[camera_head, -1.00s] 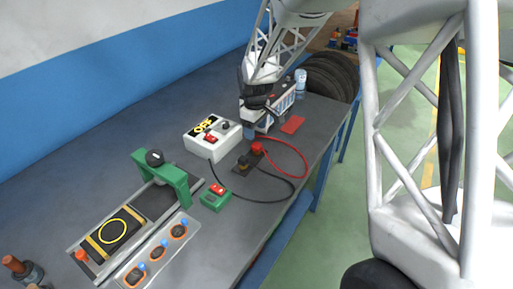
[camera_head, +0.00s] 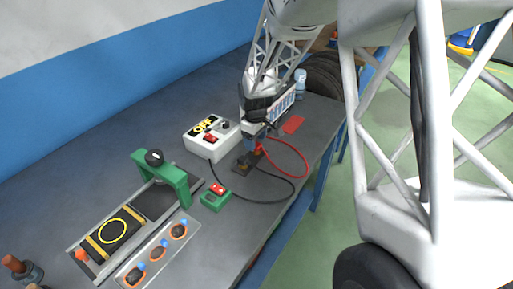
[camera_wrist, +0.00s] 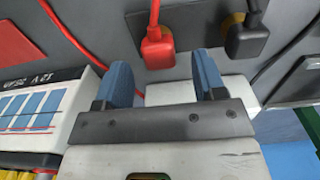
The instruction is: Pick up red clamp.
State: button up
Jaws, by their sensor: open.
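The red clamp (camera_wrist: 158,48) sits on a dark holder plate, with a red cable running up from it. In the wrist view it lies just beyond the two blue fingertips of my gripper (camera_wrist: 162,80), roughly in line with the gap between them. My gripper is open and nothing is between its fingers. In the head view my gripper (camera_head: 250,138) is right above and beside the red clamp (camera_head: 259,148), partly hiding it. I cannot tell whether they touch.
A black clamp (camera_wrist: 246,38) sits close to the right of the red one in the wrist view. A white box with a red switch (camera_head: 209,138) stands to the left, and a small green box (camera_head: 215,198) stands nearer. A white battery (camera_wrist: 40,112) is close to the left finger.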

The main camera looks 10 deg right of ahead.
jog(key=shift+f, duration=1.35)
jog(key=c, duration=1)
jog(key=shift+r, duration=0.15)
jog(key=shift+r, duration=0.55)
jog(key=shift+s+r, duration=0.2)
jog(key=shift+r, duration=0.4)
jog(key=shift+s+r, duration=0.2)
jog(key=shift+r, duration=0.35)
jog(key=s, duration=0.5)
jog(key=s+r, duration=0.1)
jog(key=s, duration=0.9)
jog(key=shift+s+d+r, duration=0.1)
jog(key=shift+d+r, duration=0.05)
jog(key=shift+d, duration=0.2)
